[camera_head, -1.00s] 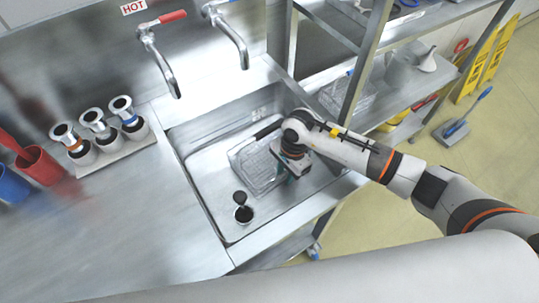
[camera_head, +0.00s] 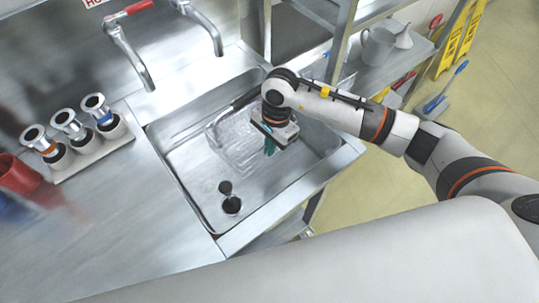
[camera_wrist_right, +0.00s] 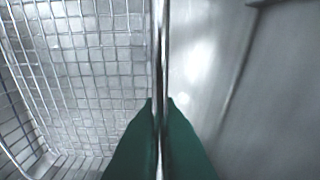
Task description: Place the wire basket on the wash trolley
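The wire basket (camera_head: 240,142) is a pale mesh basket over the sink basin (camera_head: 190,178), with a dark handle at its back edge. My right gripper (camera_head: 270,148) points down at the basket's right side. In the right wrist view the green fingertips (camera_wrist_right: 160,104) are closed on either side of the basket's metal rim, and the mesh (camera_wrist_right: 95,75) fills the left half. In the head view the arm hides part of the basket. I cannot clearly make out the wash trolley. My left gripper is not in view.
Two taps (camera_head: 130,50) stand behind the sink. A holder with several metal-topped cups (camera_head: 75,135) and a red cup (camera_head: 18,175) sit on the left counter. A steel shelf rack (camera_head: 340,45) with a jug (camera_head: 377,45) stands close at the right.

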